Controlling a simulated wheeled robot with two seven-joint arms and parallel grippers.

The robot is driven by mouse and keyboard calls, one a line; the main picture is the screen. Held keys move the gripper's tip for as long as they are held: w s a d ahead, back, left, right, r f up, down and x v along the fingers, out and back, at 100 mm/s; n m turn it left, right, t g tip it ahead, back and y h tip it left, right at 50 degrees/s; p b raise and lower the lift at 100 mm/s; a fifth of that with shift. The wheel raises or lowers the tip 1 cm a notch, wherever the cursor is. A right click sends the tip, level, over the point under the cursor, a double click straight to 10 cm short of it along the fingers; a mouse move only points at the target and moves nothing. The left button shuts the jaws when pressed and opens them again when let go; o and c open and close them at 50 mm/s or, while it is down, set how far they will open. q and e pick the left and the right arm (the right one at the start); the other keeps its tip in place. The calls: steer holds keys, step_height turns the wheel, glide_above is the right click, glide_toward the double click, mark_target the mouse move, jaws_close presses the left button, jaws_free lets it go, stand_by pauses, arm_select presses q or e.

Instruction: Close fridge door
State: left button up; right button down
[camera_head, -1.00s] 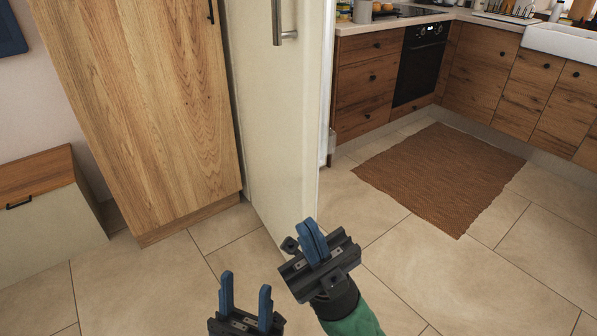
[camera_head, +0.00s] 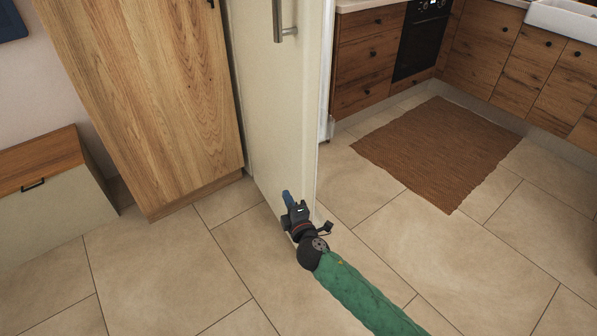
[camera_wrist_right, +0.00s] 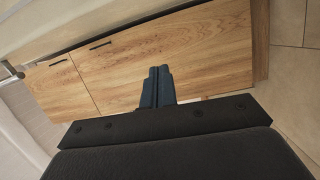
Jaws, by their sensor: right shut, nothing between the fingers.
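The cream fridge door (camera_head: 279,120) stands open in the head view, its outer face toward the left and its free edge toward me. Its metal handle (camera_head: 279,22) is near the top. My right gripper (camera_head: 287,195) is shut and empty, in front of the lower part of the door's outer face; I cannot tell whether it touches. In the right wrist view its blue fingers (camera_wrist_right: 158,86) are together, with part of the door (camera_wrist_right: 95,30) along the top left. My left gripper is out of view.
A tall wooden cabinet (camera_head: 145,100) stands left of the door, and a low cabinet (camera_head: 50,195) is at far left. A brown rug (camera_head: 440,150) lies right of the door before wooden kitchen units (camera_head: 370,60). The tiled floor in front is clear.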

mark_target(299, 172)
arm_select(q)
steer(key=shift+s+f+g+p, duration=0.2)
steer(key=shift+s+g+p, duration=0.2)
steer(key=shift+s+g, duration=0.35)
arm_select(e)
steer(key=shift+w+d+f+m+h, duration=0.1)
steer(key=shift+w+d+h, duration=0.35)
steer(key=shift+w, duration=1.55)
steer(key=shift+w+d+f+m+h, duration=0.1)
steer(key=shift+w+d+h, duration=0.4)
steer(key=shift+w, duration=1.55)
steer(key=shift+w+d+f+m+h, duration=0.15)
steer(key=shift+w+d, duration=0.6)
steer(key=shift+w, duration=1.25)
steer(key=shift+d+r, duration=0.1)
